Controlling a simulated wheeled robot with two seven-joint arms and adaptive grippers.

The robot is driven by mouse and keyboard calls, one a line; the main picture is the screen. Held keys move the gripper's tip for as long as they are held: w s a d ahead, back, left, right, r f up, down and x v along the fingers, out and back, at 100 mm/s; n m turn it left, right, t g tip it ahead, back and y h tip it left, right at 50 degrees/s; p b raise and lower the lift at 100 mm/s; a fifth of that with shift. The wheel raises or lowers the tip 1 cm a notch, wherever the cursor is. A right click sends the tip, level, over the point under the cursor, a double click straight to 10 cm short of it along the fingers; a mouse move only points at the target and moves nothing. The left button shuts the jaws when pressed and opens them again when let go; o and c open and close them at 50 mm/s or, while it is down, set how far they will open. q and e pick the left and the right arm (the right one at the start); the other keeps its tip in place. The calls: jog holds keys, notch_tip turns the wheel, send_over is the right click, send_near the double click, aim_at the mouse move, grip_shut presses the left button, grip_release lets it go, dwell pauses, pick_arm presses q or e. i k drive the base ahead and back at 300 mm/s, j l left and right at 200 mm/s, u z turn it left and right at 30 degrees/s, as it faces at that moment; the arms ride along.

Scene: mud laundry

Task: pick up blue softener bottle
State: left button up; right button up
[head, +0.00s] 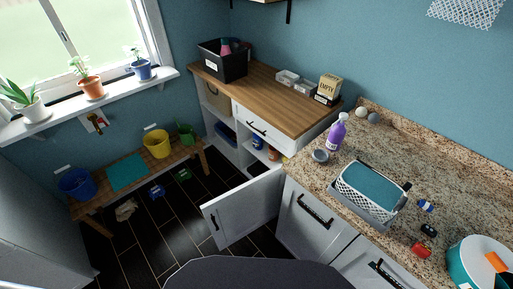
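A small blue container (257,143) stands in the open cabinet under the wooden counter; it may be the blue softener bottle, but it is too small to tell. A purple bottle with a pale cap (337,132) stands upright on the granite counter. Neither of my grippers is in view.
The open white cabinet door (245,209) sticks out into the dark floor. A white basket with teal cloth (371,191), a grey lid-like disc (320,156) and a teal-white tub (480,264) are on the granite counter (320,180). A low bench (107,187) stands left.

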aim_at(258, 143)
jog(key=i+j+z, duration=0.15)
jog(key=j, duration=0.4)
jog(key=i+j+z, duration=0.1)
jog(key=j, duration=0.45)
jog(key=i+j+z, duration=0.15)
jog(key=j, duration=0.4)
jog(key=i+j+z, duration=0.1)
jog(key=j, duration=0.45)
jog(key=i+j+z, duration=0.15)
jog(key=j, duration=0.45)
